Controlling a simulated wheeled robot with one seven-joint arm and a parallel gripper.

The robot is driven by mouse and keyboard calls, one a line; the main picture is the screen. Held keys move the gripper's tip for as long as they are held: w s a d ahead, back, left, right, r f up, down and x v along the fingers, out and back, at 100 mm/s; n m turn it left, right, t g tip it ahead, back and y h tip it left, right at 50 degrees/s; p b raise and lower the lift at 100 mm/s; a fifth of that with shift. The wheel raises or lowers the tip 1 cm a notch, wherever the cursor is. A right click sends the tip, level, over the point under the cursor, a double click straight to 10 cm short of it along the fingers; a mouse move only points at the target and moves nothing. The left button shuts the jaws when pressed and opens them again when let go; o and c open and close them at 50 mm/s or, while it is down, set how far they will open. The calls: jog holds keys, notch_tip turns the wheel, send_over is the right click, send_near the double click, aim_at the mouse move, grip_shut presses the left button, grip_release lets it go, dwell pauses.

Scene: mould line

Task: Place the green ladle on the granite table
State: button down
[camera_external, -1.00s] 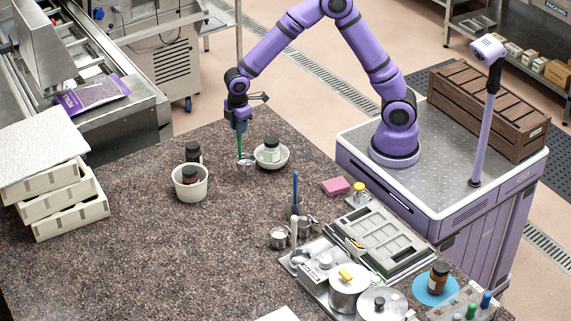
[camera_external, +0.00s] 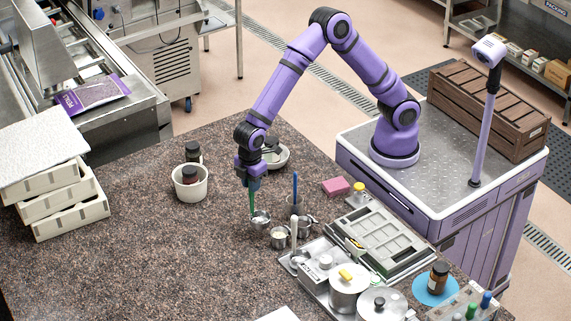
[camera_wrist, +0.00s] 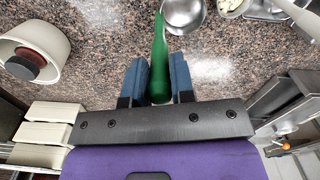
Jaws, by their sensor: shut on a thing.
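The green ladle (camera_external: 252,203) has a green handle and a small metal bowl. My gripper (camera_external: 252,184) is shut on the handle. The ladle is upright in the external view, bowl down at or just above the granite table (camera_external: 150,250); I cannot tell if it touches. In the wrist view the green handle (camera_wrist: 159,60) lies between my two blue fingers (camera_wrist: 160,80), and the metal bowl (camera_wrist: 184,12) shows at the top edge.
A blue-handled ladle (camera_external: 295,190) and metal cups (camera_external: 280,238) stand close to the right. A white pot (camera_external: 190,185) with a jar is to the left. A bowl (camera_external: 278,160) with a jar sits behind my gripper. Granite at front left is clear.

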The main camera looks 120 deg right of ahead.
jog(key=m, duration=0.6)
jog(key=s+d+r+m, duration=0.2)
jog(key=s+d+m, duration=0.4)
jog(key=d, duration=0.5)
jog(key=s+d+r+m, duration=0.2)
jog(key=s+d+m, duration=0.2)
jog(key=s+d, duration=0.55)
jog(key=s+d+r+m, duration=0.2)
jog(key=s+d+m, duration=0.3)
jog(key=d, duration=0.8)
notch_tip(320, 180, down, 10)
jog(key=s, duration=0.1)
jog(key=shift+s, duration=0.25)
